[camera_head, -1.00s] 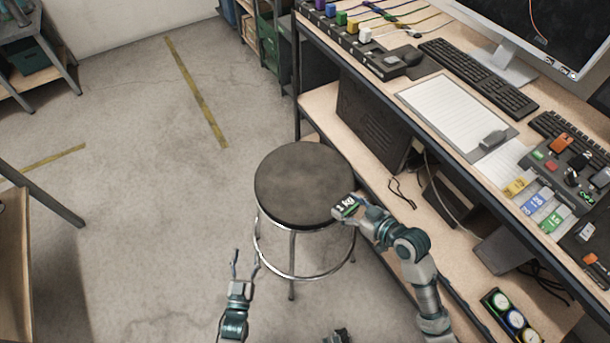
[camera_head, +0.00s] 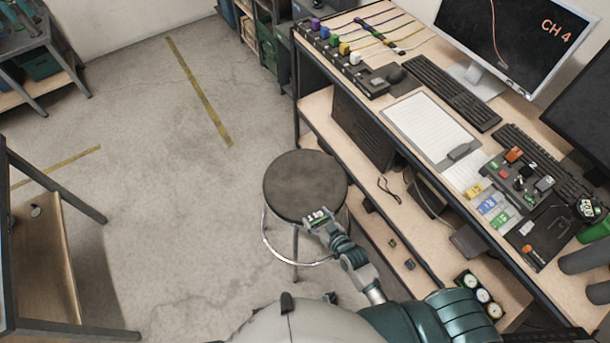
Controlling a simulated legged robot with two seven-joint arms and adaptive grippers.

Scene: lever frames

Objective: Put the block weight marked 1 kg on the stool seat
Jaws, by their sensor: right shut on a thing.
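The stool has a round dark seat (camera_head: 300,180) on metal legs with a ring. It stands on the floor left of the workbench. The block shows at the near right edge of the seat. The marking is too small to read surely, and I cannot tell if the block touches the seat. My left gripper is out of view.
The workbench (camera_head: 465,245) runs along the right, with a keyboard (camera_head: 452,92), a clipboard (camera_head: 425,125), monitors and small coloured blocks (camera_head: 488,204). Its lower shelf is close to my right arm. A wooden-shelved table (camera_head: 50,265) stands at left. Floor left of the stool is free.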

